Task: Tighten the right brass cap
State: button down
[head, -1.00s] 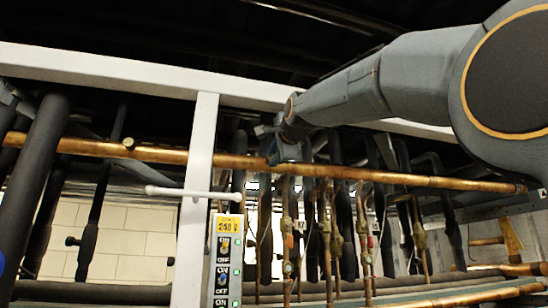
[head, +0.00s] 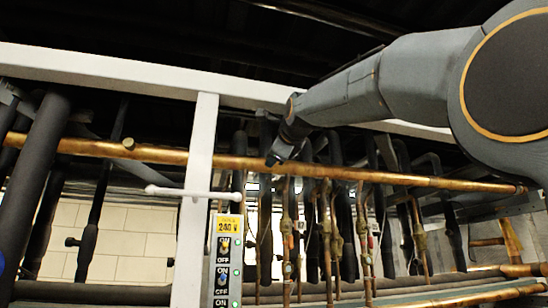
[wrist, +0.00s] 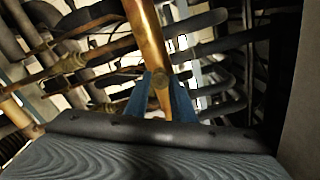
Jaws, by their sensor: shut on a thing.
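The right brass cap (wrist: 160,77) shows in the wrist view as a small round end on the front of the copper pipe, between my blue fingers. My gripper (wrist: 161,86) is shut on it, one finger on each side. In the head view my gripper (head: 275,158) is at the copper pipe (head: 350,174), right of the white post, and hides the cap there. Another brass cap (head: 129,143) sits on the same pipe to the left of the post. How tightly the right cap sits cannot be seen.
A white post (head: 200,150) and white beam (head: 110,71) stand close to the pipe. A white lever handle (head: 185,192) juts out above a switch panel (head: 228,265). Several thin copper lines and dark insulated pipes (head: 40,175) crowd below and behind.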

dwell(0.3)
jog(key=c, duration=1.5)
grip_release()
jog(key=shift+s, duration=0.15)
jog(key=s+b, duration=0.1)
jog(key=s, duration=0.1)
jog(key=s+d+b, duration=0.1)
jog(key=s, duration=0.2)
jog(key=s+b, duration=0.1)
jog(key=s, duration=0.1)
jog(key=shift+s+d, duration=0.2)
jog(key=shift+d, duration=0.1)
jog(key=shift+s, duration=0.1)
